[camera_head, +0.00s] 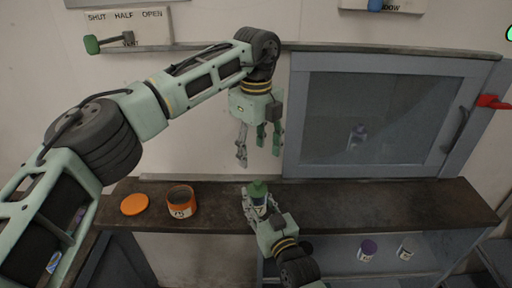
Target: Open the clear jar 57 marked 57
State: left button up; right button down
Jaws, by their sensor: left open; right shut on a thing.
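The clear jar (259,203) stands upright on the dark shelf and has a green lid (258,188) on top. Its number is too small and too covered to read. My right gripper (257,207) comes from below and is shut on the jar's body, hiding much of it. My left gripper (258,145) is open and empty, pointing down, a little above the green lid and apart from it.
An open orange jar marked 75 (181,203) stands left on the shelf (340,203), beside its orange lid (134,204). Purple-lidded (368,248) and white (405,250) jars stand below. The shelf's right half is clear.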

aim_at(256, 183)
pick_arm(q)
notch_tip(256, 183, down, 12)
jog(key=shift+r, duration=0.25)
dwell(0.3)
jog(key=c, duration=1.3)
jog(key=shift+r, duration=0.15)
jog(key=shift+r, duration=1)
jog(key=shift+r, duration=2)
pick_arm(e)
jog(key=c, duration=1.1)
grip_release()
